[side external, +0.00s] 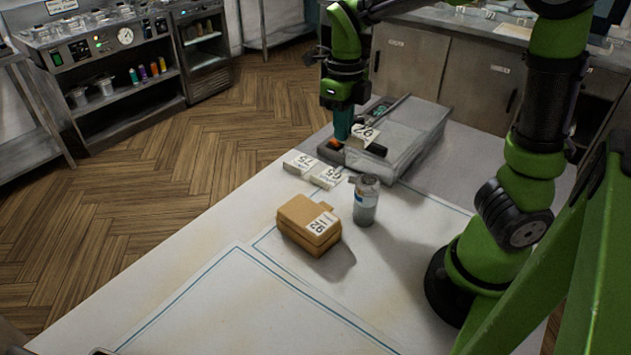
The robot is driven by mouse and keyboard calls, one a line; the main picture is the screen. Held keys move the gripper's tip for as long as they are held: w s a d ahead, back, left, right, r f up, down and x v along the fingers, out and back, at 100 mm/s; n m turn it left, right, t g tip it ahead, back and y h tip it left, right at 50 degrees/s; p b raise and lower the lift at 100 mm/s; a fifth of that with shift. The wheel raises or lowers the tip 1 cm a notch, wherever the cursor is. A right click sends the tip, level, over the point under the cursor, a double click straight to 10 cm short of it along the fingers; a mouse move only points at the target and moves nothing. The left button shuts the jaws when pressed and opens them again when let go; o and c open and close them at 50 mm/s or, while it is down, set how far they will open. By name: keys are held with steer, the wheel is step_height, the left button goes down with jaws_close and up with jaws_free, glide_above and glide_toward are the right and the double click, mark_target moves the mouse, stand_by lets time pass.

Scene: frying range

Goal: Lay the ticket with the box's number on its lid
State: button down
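The tan box (305,226) stands closed on the white worktop. A white label with a dark number, perhaps 92 or 26 seen at an angle, shows on it. My gripper (343,135) points down beyond the box, by the near end of a grey tray. A white ticket (364,134), whose number looks like 92 or 26, is tilted right beside the fingertips. I cannot tell whether the fingers hold it. Two more white tickets lie flat on the worktop: one on the left (300,163) and one on the right (326,177), their numbers hard to read.
A grey bottle (366,200) stands close behind the box's right side. The long grey tray (417,130) lies at the back, with small dark and orange items at its near end. The front of the worktop, with blue-lined mats (235,310), is clear.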

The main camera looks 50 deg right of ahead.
steer(key=a+f+n, duration=0.1)
steer(key=a+n, duration=0.3)
steer(key=n, duration=0.1)
steer(key=s+a+f+n, duration=0.1)
steer(key=a+f+n, duration=0.1)
steer(key=a+n, duration=0.3)
steer(key=s+a+f+n, duration=0.1)
steer(key=a+f+n, duration=0.1)
steer(key=a+n, duration=0.2)
steer(key=shift+s+a+f+n, duration=0.1)
steer(key=shift+n, duration=0.45)
steer(key=shift+s+a+n, duration=0.1)
steer(key=shift+n, duration=0.45)
steer(key=shift+d+f, duration=0.1)
steer(key=shift+f, duration=2.65)
steer(key=c, duration=1.3)
jaws_free()
steer(key=shift+o, duration=0.2)
